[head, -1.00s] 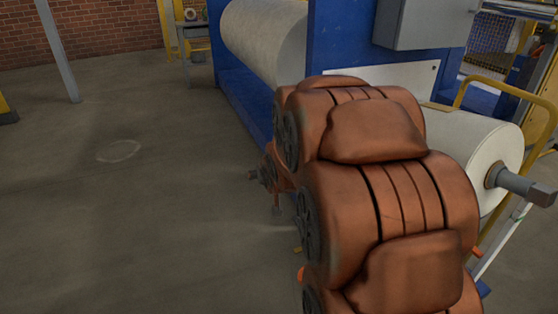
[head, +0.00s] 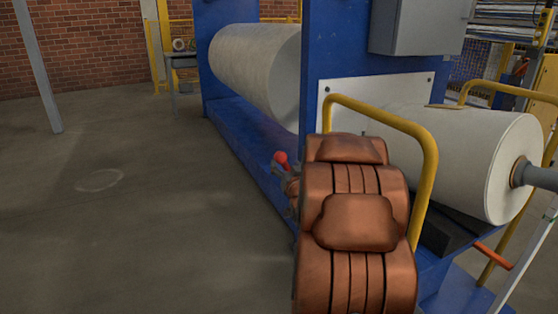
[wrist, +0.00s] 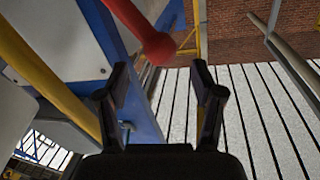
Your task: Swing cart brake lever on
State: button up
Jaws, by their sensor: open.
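A red lever with a rounded knob end (wrist: 158,47) shows in the wrist view, reaching in from the top left, just beyond my fingertips. In the head view a red knob (head: 281,157) shows at the side of the blue cart or stand frame (head: 262,180), just left of my arm; it seems to be the same lever. My gripper (wrist: 160,82) is open with nothing between its fingers, and the knob lies ahead of the gap, apart from the fingers. In the head view my arm hides most of the gripper and the lever's base.
A yellow rail (head: 428,165) stands close to the right of my arm. A white film roll (head: 460,155) is at the right, with an orange handle (head: 492,252) below it. A larger roll (head: 255,70) sits behind. The floor at left is clear.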

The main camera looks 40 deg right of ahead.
aim_at(282, 160)
jog(key=shift+b+x, duration=0.8)
jog(key=shift+x, duration=2.55)
grip_shut()
